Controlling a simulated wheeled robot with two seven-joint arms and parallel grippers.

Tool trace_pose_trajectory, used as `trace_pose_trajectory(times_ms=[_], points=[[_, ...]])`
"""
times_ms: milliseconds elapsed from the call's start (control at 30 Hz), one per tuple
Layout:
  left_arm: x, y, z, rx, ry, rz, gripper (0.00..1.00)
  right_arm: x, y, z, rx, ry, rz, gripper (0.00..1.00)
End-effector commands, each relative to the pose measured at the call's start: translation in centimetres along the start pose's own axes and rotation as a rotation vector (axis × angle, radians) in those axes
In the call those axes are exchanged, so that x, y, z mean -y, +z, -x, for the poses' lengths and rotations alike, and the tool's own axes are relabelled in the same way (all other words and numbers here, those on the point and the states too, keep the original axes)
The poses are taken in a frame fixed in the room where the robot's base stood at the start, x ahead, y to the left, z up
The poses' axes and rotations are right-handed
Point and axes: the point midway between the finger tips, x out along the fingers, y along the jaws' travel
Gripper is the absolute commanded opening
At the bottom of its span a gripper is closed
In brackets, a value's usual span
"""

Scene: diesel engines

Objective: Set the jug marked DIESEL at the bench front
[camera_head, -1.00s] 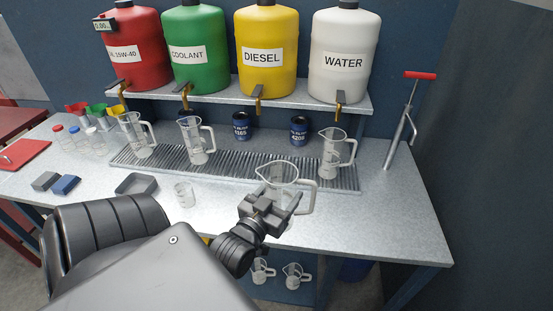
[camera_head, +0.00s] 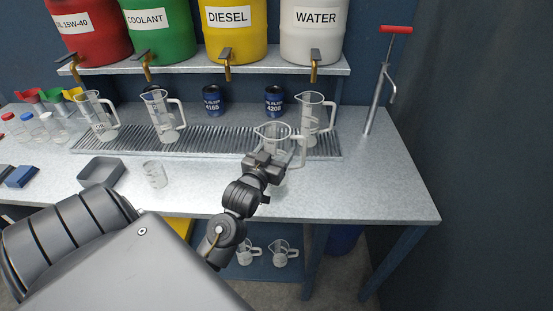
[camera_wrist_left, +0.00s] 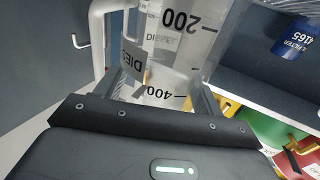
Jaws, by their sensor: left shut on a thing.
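My left gripper (camera_head: 264,164) is shut on a clear measuring jug (camera_head: 274,140) over the right part of the bench (camera_head: 340,190). In the left wrist view, the jug (camera_wrist_left: 182,42) fills the space between the fingers (camera_wrist_left: 158,88). It shows upside-down 200 and 400 marks, a partly covered label reading DIES, and a white handle at the left. In the head view it overlaps the grate's front edge; its base is hidden by the gripper, so I cannot tell whether it touches the bench. My right gripper is not in view.
Another clear jug (camera_head: 314,115) stands close behind the held one on the slotted grate (camera_head: 215,140). More jugs stand further left. A small beaker (camera_head: 154,174) and a grey tray (camera_head: 101,171) are on the front left. The bench's right front is clear.

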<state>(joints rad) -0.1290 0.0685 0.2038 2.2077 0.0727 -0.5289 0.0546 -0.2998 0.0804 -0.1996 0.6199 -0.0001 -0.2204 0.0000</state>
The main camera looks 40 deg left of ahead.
Motion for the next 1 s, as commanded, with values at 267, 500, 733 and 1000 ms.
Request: trace_pose_trajectory(times_ms=[267, 500, 733, 1000], points=[[0.1, 3.1, -0.5, 0.003, 0.000, 0.001, 0.44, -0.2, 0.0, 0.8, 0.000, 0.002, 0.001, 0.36], [0.1, 3.6, -0.4, -0.001, 0.000, 0.000, 0.44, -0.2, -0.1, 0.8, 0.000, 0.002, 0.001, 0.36], [0.1, 3.9, -0.4, 0.000, 0.000, 0.000, 0.74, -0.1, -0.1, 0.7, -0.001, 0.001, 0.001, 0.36], [0.1, 3.8, -0.4, 0.000, 0.000, 0.000, 0.90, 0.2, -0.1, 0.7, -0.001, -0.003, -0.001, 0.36]])
